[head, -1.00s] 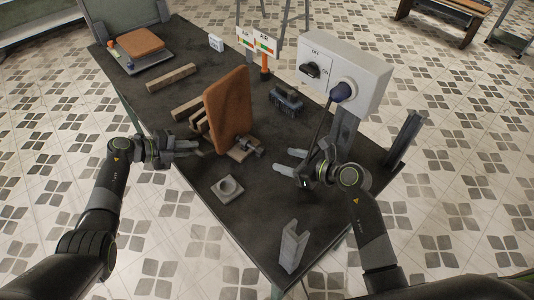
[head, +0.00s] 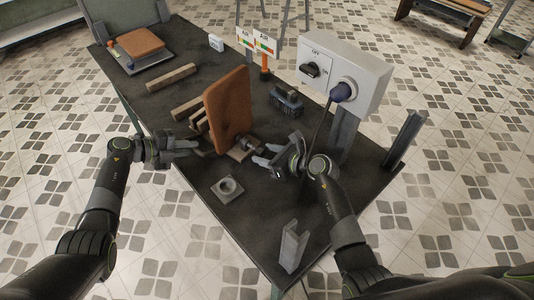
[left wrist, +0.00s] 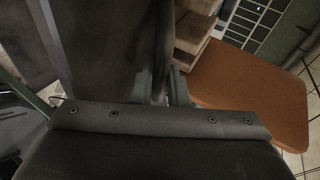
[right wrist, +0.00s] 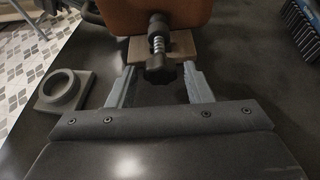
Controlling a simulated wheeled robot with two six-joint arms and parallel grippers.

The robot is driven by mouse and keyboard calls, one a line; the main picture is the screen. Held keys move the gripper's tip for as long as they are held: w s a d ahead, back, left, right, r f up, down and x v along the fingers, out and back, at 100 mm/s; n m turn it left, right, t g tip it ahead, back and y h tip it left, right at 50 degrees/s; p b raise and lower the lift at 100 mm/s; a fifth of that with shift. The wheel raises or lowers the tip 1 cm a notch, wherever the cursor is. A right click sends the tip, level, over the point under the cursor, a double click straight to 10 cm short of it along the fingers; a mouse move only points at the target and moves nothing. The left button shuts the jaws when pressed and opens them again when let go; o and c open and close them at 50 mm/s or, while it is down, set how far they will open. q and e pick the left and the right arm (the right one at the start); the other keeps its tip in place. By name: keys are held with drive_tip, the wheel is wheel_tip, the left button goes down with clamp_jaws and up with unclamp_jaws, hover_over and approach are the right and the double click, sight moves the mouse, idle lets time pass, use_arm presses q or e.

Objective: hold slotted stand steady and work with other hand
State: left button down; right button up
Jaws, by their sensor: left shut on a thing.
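The slotted stand (head: 198,122) is a wooden rack on the dark table, with an orange-brown board (head: 229,108) upright at it. A screw clamp with a spring and black knob (right wrist: 160,67) sits at the stand's near end, below the board. My left gripper (head: 198,148) is shut at the stand's left side; its fingertips are close together in the left wrist view (left wrist: 170,88), and what lies between them is mostly hidden. My right gripper (head: 262,166) is open, with its fingers apart on either side of the knob and not visibly touching it.
A grey block with a round ring (head: 228,187) lies left of my right gripper. A metal bracket (head: 292,246) stands at the near edge. Another board (head: 136,43) lies far left.

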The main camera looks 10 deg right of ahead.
drive_tip(key=c, duration=0.7)
drive_tip(key=shift+c, duration=0.2)
drive_tip(key=m+g+y, duration=0.1)
drive_tip(key=m, duration=0.1)
drive_tip(key=shift+w+d+m, duration=0.1)
drive_tip(key=shift+m, duration=0.2)
drive_tip(key=shift+d+f+m+g+y, duration=0.15)
drive_tip(key=shift+m+g+y, duration=0.35)
drive_tip(key=shift+m+y, duration=0.65)
drive_tip(key=shift+m, duration=0.25)
drive_tip(key=o, duration=1)
drive_tip(key=shift+c, duration=0.2)
